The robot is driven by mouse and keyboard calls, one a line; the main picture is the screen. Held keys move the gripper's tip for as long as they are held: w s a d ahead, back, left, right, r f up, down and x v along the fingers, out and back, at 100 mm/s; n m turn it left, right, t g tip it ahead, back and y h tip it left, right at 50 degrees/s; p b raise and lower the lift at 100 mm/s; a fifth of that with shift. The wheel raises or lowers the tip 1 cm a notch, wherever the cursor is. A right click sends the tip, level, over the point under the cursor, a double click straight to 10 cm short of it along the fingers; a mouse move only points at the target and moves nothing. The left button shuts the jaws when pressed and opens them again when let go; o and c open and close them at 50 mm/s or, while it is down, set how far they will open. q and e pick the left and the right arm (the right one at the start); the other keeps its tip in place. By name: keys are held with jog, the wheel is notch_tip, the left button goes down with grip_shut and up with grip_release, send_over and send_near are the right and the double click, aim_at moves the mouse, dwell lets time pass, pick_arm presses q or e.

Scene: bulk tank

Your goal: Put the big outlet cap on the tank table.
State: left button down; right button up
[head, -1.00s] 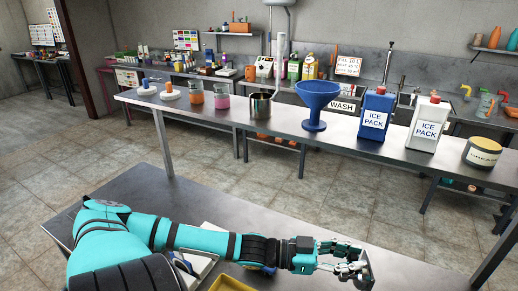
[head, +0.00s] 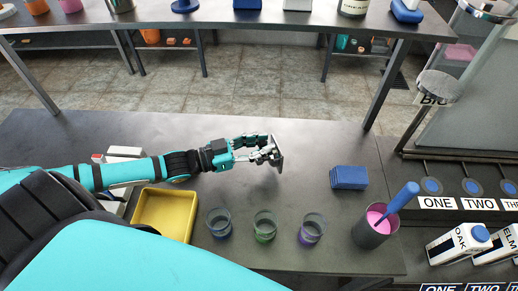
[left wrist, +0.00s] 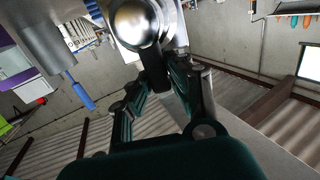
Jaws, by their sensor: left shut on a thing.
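My left gripper (head: 262,156) reaches in from the left over the grey metal table (head: 90,135). It is shut on a grey, flat, metallic piece (head: 278,153), seen nearly edge-on at its fingertips, which looks like the big outlet cap. The piece is held apart from the tabletop. In the left wrist view the fingers (left wrist: 153,78) close on a dark part in front of a shiny round metal surface (left wrist: 138,22); I cannot tell exactly how the two join. My right gripper is not in view. No label marks the tank table.
On the table are a yellow tray (head: 165,213), several small cups, a blue block (head: 349,177) and a pink-filled beaker (head: 372,228). A round-topped metal fixture (head: 440,84) labelled BIG stands at right, above buttons. The table's middle is clear.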

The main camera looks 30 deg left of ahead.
pick_arm(q)
jog(key=shift+f, duration=1.4)
jog(key=c, duration=1.3)
grip_release()
jog(key=shift+o, duration=0.2)
jog(key=shift+r, duration=0.25)
jog(key=v, duration=1.2)
